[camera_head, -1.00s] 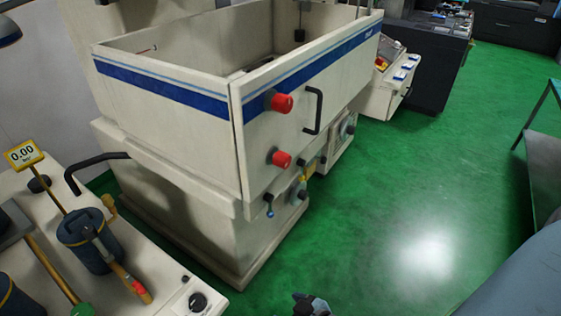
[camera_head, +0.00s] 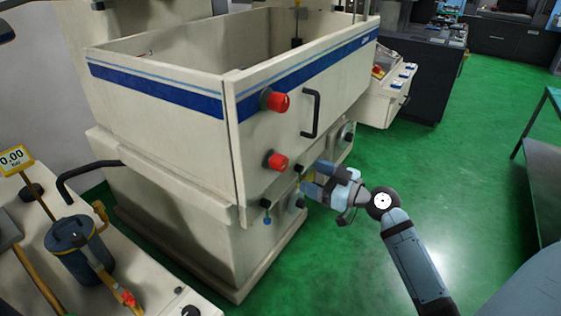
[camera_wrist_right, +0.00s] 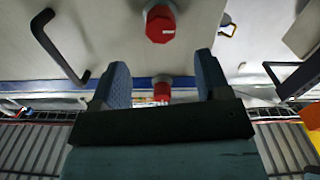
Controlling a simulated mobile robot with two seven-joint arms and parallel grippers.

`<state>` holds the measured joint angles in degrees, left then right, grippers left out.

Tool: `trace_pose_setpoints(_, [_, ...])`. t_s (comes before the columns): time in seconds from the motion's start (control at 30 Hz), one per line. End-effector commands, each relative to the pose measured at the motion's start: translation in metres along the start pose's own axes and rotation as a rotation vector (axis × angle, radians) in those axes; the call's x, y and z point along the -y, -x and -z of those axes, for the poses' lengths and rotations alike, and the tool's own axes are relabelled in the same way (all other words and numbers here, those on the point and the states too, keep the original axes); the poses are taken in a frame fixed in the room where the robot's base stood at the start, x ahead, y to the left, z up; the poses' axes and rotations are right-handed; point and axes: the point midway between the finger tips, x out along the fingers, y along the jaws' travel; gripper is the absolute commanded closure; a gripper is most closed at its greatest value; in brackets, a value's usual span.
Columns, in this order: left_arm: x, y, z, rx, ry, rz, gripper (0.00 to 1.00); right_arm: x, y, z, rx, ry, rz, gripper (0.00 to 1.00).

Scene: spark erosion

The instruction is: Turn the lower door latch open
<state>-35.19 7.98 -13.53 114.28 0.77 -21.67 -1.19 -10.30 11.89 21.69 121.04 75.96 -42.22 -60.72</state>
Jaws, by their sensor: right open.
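The lower door latch (camera_head: 277,161) is a red knob on a grey base, low on the door of the white tank. The same-looking upper latch (camera_head: 274,100) sits above it. My right gripper (camera_head: 312,178) is open and empty, to the right of the lower latch and slightly below it, apart from it. The right wrist view looks upside down: the lower latch (camera_wrist_right: 160,25) shows large at the top, beyond the fingertips (camera_wrist_right: 161,65), and the upper latch (camera_wrist_right: 162,92) shows between the fingers. My left gripper is not in view.
A black door handle (camera_head: 312,113) stands out right of the latches. Small knobs and a blue-tipped lever (camera_head: 266,213) sit below on the machine base. A bench (camera_head: 140,290) with tools is at the lower left. Green floor (camera_head: 440,190) is open on the right.

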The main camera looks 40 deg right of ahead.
Motion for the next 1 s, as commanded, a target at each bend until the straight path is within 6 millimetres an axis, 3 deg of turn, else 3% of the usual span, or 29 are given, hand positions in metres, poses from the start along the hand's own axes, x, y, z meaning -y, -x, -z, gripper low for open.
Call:
trace_pose_setpoints(0.2, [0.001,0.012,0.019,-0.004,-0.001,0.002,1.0,0.0,-0.05,0.005,-0.002,-0.005,0.0,0.3])
trace_pose_setpoints(0.43, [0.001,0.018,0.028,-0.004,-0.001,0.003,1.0,0.0,-0.086,0.002,0.001,-0.003,-0.001,0.3])
trace_pose_setpoints(0.6, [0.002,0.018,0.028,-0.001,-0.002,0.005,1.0,0.0,-0.099,0.0,0.002,-0.003,0.0,0.3])
trace_pose_setpoints(0.9, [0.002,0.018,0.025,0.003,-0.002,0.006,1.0,0.001,-0.101,-0.001,0.003,-0.001,0.0,0.3])
trace_pose_setpoints(1.0, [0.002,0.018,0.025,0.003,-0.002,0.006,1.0,0.001,-0.1,-0.001,0.003,-0.002,0.0,0.51])
